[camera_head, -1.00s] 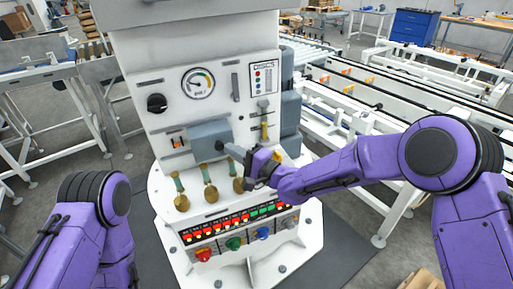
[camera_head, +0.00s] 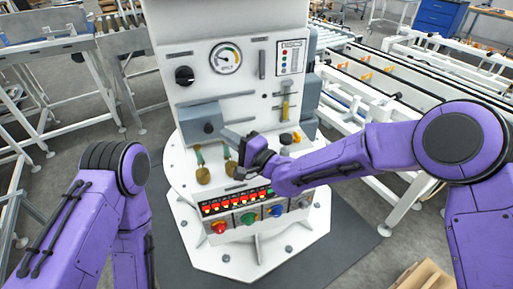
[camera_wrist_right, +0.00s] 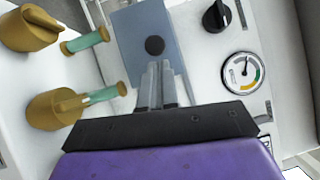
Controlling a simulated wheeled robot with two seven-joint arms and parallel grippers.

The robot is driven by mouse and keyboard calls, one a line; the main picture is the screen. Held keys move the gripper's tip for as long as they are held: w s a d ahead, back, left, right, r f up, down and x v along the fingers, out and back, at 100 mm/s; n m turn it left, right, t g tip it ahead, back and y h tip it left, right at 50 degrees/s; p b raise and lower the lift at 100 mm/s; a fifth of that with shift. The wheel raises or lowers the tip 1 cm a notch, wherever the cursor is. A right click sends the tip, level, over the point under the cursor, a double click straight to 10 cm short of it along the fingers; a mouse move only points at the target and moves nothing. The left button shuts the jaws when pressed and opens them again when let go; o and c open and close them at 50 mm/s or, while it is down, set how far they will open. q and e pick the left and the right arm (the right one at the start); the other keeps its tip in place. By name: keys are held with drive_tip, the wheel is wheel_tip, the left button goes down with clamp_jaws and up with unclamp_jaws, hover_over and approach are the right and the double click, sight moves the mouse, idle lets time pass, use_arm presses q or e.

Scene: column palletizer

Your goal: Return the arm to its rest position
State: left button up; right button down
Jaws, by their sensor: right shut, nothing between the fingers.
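My right gripper (camera_head: 229,139) is empty and shut in front of the white machine (camera_head: 190,145). In the right wrist view its two grey fingers (camera_wrist_right: 159,72) are together and overlap the lower part of a blue-grey box (camera_wrist_right: 150,25) with a black round knob. I cannot tell if they touch it. My right arm (camera_head: 350,155) reaches in from the right, bent at a large elbow joint. My left arm (camera_head: 85,215) hangs at the left, and its gripper is out of view.
Brass valves (camera_head: 203,175) with teal stems stand beside my gripper, also in the right wrist view (camera_wrist_right: 57,108). Below is a row of red and green lit buttons (camera_head: 235,200) with coloured knobs. A gauge (camera_head: 226,57) is above. Conveyors (camera_head: 400,80) lie at right.

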drive_tip(key=b+v, duration=0.3)
drive_tip(key=v, duration=0.7)
drive_tip(key=s+d+f+h+b, duration=0.1)
drive_tip(key=s+d+f+h, duration=0.1)
drive_tip(key=d+f+h, duration=0.75)
drive_tip(key=s+d+f+h, duration=0.25)
drive_tip(key=d+f, duration=0.45)
drive_tip(key=f, duration=0.7)
use_arm(q)
drive_tip(key=f, duration=0.1)
drive_tip(key=d+f, duration=0.1)
drive_tip(key=f, duration=0.1)
drive_tip(key=f+b, duration=0.1)
drive_tip(key=shift+w+d+f, duration=0.2)
drive_tip(key=shift+w+f, duration=0.1)
drive_tip(key=shift+w, duration=0.1)
use_arm(e)
drive_tip(key=s+d+f+g+h, duration=0.2)
drive_tip(key=s+d+f, duration=0.2)
drive_tip(key=s, duration=0.4)
drive_tip(key=s+d+f+n+g+h, duration=0.1)
drive_tip(key=s+d+f+g+h, duration=0.1)
drive_tip(key=s+d+f, duration=0.3)
drive_tip(key=s+d+f+n+g+h, duration=0.1)
drive_tip(key=s+d+f+g, duration=0.3)
drive_tip(key=s, duration=0.7)
wheel_tip(320, 180, down, 2)
drive_tip(key=shift+s+d+f+h, duration=0.2)
drive_tip(key=shift+d+h, duration=0.05)
drive_tip(key=shift+h, duration=0.55)
